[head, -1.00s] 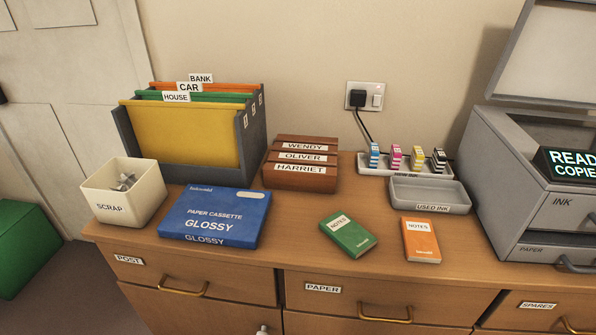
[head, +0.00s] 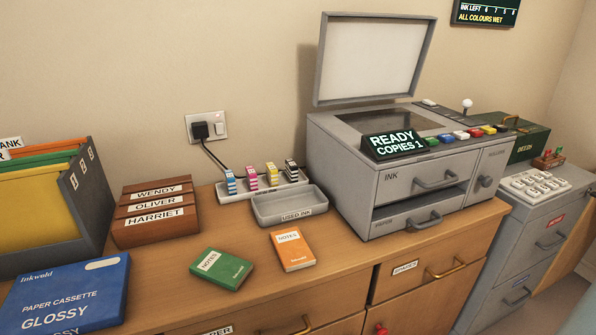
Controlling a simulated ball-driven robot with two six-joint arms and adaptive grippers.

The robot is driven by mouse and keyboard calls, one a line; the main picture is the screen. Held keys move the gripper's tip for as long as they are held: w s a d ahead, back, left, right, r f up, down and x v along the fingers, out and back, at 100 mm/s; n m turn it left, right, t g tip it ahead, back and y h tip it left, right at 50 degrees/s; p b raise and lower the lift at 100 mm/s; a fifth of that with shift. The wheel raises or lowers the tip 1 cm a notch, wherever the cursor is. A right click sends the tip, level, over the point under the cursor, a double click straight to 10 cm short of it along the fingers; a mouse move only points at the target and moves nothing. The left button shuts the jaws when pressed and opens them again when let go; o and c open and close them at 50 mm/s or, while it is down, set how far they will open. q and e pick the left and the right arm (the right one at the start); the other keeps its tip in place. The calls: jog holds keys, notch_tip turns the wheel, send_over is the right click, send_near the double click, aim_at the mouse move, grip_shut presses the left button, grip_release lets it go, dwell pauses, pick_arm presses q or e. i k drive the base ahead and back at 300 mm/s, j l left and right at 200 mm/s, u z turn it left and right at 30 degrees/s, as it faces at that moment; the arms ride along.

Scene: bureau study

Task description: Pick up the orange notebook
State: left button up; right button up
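The orange notebook (head: 292,250) lies flat on the wooden bureau top in the head view, with a white NOTES label on its cover. It sits just in front of the grey USED INK tray (head: 290,206). A green notebook (head: 221,269) with a similar label lies to its left, a small gap apart. Neither of my grippers shows in the head view.
A grey copier (head: 410,175) with its lid raised stands to the right. The blue paper cassette box (head: 66,295) and the name-labelled wooden rack (head: 156,212) are to the left. Ink cartridges (head: 252,178) stand behind the tray. Bare bureau top surrounds the notebooks.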

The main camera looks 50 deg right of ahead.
aim_at(293, 252)
jog(key=z, duration=1.45)
